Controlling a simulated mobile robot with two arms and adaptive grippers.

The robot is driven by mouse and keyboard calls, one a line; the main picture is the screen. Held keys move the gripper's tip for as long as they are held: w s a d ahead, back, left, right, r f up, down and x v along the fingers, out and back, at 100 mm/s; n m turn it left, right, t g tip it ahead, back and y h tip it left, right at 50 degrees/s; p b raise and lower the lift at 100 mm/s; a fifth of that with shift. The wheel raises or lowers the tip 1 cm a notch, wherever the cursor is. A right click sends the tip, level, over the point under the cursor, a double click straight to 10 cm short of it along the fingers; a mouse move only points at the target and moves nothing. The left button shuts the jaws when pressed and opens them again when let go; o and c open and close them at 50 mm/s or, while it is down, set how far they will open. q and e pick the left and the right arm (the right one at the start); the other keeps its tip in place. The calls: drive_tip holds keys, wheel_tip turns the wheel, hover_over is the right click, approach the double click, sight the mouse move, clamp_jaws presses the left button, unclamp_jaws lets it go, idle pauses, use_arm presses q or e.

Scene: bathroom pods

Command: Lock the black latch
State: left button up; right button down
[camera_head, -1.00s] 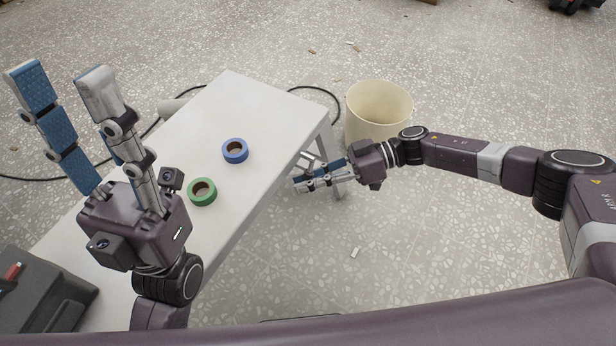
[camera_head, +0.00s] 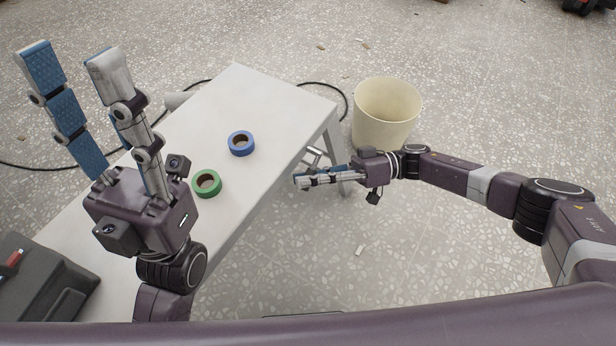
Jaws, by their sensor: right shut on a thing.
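I cannot make out a black latch in the head view. My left gripper (camera_head: 74,54) is raised over the left part of the white table, its two long fingers spread apart, open and empty. My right gripper (camera_head: 299,181) is beside the table's right edge, near a table leg, with its fingers pointing left. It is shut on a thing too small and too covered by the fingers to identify.
The white table (camera_head: 235,95) bears a blue tape roll (camera_head: 241,144) and a green tape roll (camera_head: 206,184). A cream bin (camera_head: 387,110) stands behind my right gripper. A dark case (camera_head: 40,290) is at lower left. A black cable crosses the floor behind the table.

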drive_tip(key=c, duration=1.8)
unclamp_jaws()
drive_tip(key=d, duration=0.4)
drive_tip(key=w+d, duration=0.1)
drive_tip(key=d, duration=0.7)
drive_tip(key=shift+w+f, duration=0.25)
drive_tip(key=shift+w, duration=0.1)
